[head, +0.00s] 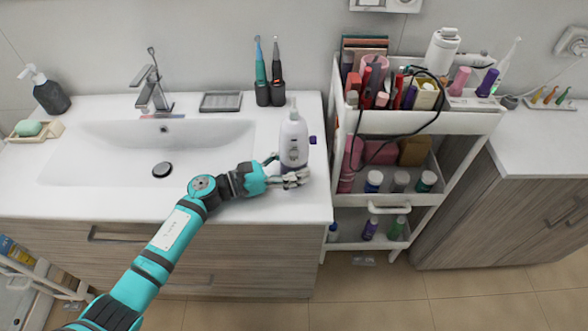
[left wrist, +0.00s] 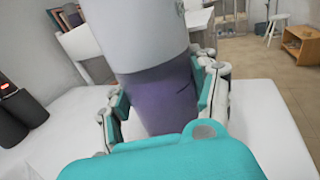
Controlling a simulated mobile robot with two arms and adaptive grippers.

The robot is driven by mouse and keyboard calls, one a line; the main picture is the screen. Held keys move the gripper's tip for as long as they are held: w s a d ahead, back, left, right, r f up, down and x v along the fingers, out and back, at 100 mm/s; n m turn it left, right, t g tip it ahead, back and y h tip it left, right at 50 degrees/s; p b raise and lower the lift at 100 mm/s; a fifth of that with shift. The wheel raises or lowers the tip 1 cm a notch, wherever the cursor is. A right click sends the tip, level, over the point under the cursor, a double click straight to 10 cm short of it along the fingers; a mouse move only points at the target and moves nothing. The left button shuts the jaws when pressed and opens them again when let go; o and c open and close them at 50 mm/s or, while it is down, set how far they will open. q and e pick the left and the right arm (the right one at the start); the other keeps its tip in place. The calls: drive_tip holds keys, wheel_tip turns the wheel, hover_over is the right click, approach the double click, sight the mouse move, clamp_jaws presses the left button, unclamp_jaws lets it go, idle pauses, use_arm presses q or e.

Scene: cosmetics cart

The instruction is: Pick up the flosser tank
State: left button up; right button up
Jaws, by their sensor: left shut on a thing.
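A white flosser body (head: 293,138) with a narrow top stands upright at the right end of the sink counter. Its purple lower part, the flosser tank (left wrist: 160,95), fills the middle of the left wrist view. My left gripper (head: 287,178) reaches in from the left and is shut on this purple part, with a finger on each side. The fingers hide much of the tank in the head view. I cannot tell whether its bottom touches the counter. My right gripper is not in view.
A white cart (head: 485,122) full of cosmetics stands just right of the counter (head: 100,203). Two toothbrushes in dark holders (head: 270,92) stand behind the flosser. The sink basin (head: 80,155) lies to its left. The counter's front edge is close.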

sight(281, 137)
use_arm(q)
drive_tip(key=c, duration=0.4)
wheel_tip(281, 137, up, 10)
drive_tip(key=shift+r+b, duration=0.1)
drive_tip(key=shift+b, duration=0.2)
idle(0.3)
